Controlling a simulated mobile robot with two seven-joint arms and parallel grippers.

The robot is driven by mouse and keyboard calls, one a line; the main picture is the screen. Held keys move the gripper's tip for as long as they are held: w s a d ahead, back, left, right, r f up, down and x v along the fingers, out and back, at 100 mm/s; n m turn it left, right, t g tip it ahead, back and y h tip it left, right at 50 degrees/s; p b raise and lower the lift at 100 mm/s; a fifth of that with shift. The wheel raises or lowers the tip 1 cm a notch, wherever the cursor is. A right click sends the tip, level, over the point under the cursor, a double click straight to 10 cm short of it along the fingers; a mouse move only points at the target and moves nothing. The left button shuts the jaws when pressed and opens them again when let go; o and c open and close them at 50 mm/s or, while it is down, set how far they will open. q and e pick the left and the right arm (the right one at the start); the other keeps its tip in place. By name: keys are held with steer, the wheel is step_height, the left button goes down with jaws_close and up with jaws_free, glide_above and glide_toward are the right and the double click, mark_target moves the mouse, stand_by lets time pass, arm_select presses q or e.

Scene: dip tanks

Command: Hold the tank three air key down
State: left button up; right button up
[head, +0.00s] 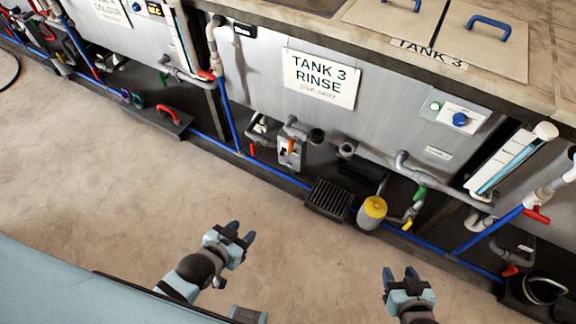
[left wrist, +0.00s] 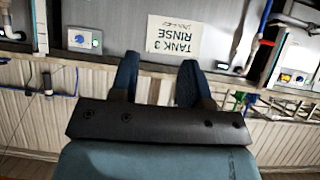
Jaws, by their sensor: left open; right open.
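A round blue button (head: 460,119) sits on a small white plate on the tank three front, at the right in the head view. It is the likely air key, but its lettering is too small to read. A green lamp (head: 435,106) is beside it. The blue button also shows in the left wrist view (left wrist: 80,40), upside down. My left gripper (head: 240,236) is open and empty over the floor, well apart from the button. Its open fingers show in the left wrist view (left wrist: 160,66). My right gripper (head: 401,273) is open and empty, below and left of the button.
The TANK 3 RINSE sign (head: 320,78) is left of the button. A sight tube (head: 512,160) stands to its right. Grey pipes, a yellow-topped canister (head: 372,210) and a black grate (head: 328,200) sit low along the tank. Bare floor (head: 120,190) lies in front.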

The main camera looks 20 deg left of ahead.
arm_select(q)
jaws_close()
stand_by(1.5)
